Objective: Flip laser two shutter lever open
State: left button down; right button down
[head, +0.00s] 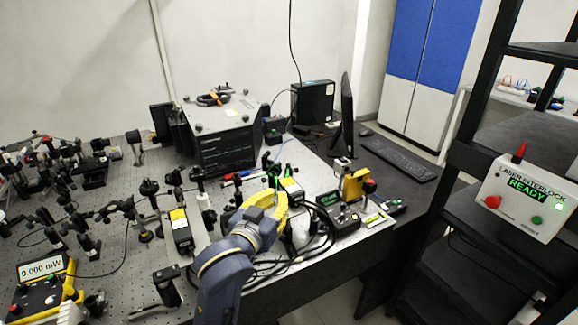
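My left gripper (277,188) reaches over the bench from the lower middle, its yellow body above the cables near the bench's front edge. Its fingertips are small and dark against the clutter, so their opening is unclear. Another dark box with a yellow label (180,229) stands to the left of my arm. I cannot tell which is laser two, and no shutter lever can be made out. Green light shows near the fingertips. My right gripper is not in view.
Optics posts crowd the perforated bench (120,262) on the left. A power meter (42,285) reads 0.000 mW. A yellow-and-black device (354,186) and loose cables lie right of the gripper. The interlock box (525,197) reads READY on the dark rack.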

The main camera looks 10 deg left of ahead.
pick_arm(q)
jog(key=shift+s+a+r+t+y, duration=0.15)
jog(key=shift+a+r+y, duration=0.15)
jog(key=shift+a+r, duration=0.25)
jog(key=shift+w+a+r+t+y, duration=0.15)
jog(key=shift+a+r+y, duration=0.15)
jog(key=shift+r, duration=0.35)
jog(key=w, duration=0.9)
jog(key=w+f, duration=0.1)
jog(key=w, duration=0.3)
jog(key=shift+w+d, duration=0.3)
jog(key=shift+w, duration=0.1)
jog(key=shift+d, duration=0.15)
jog(key=shift+w+d+r, duration=0.1)
jog(key=shift+w, duration=0.1)
